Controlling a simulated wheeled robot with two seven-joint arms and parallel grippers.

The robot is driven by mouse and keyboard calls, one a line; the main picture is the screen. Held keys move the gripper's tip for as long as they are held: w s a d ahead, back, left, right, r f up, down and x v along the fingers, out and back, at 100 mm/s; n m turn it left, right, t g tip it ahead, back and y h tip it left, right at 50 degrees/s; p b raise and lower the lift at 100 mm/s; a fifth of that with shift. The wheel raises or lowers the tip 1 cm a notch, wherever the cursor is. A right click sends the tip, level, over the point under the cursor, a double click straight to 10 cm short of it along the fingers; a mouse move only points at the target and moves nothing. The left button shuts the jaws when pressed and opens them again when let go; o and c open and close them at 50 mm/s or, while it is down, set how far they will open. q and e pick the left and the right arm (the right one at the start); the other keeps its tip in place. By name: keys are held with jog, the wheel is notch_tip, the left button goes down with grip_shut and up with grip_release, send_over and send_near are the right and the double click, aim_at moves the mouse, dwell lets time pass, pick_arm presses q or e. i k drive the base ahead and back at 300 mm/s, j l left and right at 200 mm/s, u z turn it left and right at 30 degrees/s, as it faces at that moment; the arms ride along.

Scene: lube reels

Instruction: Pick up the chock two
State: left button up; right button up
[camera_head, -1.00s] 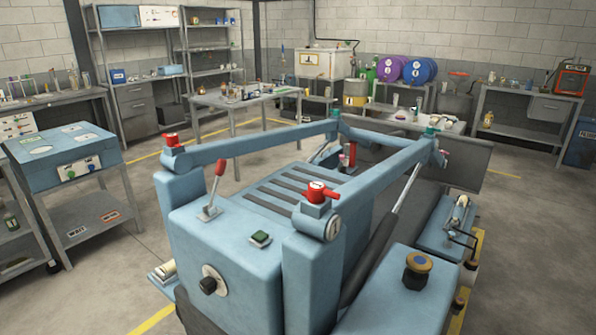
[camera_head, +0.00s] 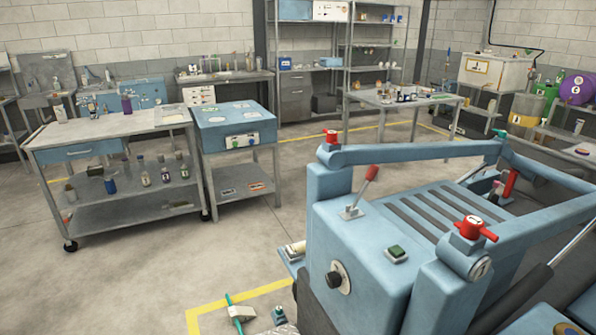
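I cannot tell for certain which thing is chock two. A small pale block with a teal rod (camera_head: 240,312) lies on the floor inside the corner of a yellow line, at the bottom of the head view. A grey item (camera_head: 280,317) lies just right of it, partly cut off by the lower edge. Neither is clear enough to name as a chock. Neither of my grippers shows in the head view.
A large blue machine (camera_head: 375,260) with red-handled valves fills the right front. A wheeled grey cart (camera_head: 120,130) with bottles stands at left, beside a blue cabinet on legs (camera_head: 235,125). Open concrete floor (camera_head: 150,260) lies between cart and machine.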

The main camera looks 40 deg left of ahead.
aim_at(238, 315)
jog(key=u, duration=1.65)
jog(key=k, duration=0.5)
jog(key=k+z, duration=0.15)
jog(key=z, duration=1.15)
jog(key=j+z, duration=0.45)
jog(key=j, duration=0.4)
jog(key=k+j+z, duration=0.1)
jog(key=j+z, duration=0.3)
jog(key=j, duration=0.5)
jog(key=k+j, duration=0.1)
jog(key=j, duration=1)
jog(key=k+j, duration=0.15)
jog(key=j, duration=0.45)
jog(key=k+j, duration=0.1)
jog(key=j, duration=1)
jog(key=k+j, duration=0.15)
jog(key=j, duration=0.4)
jog(key=i, duration=0.1)
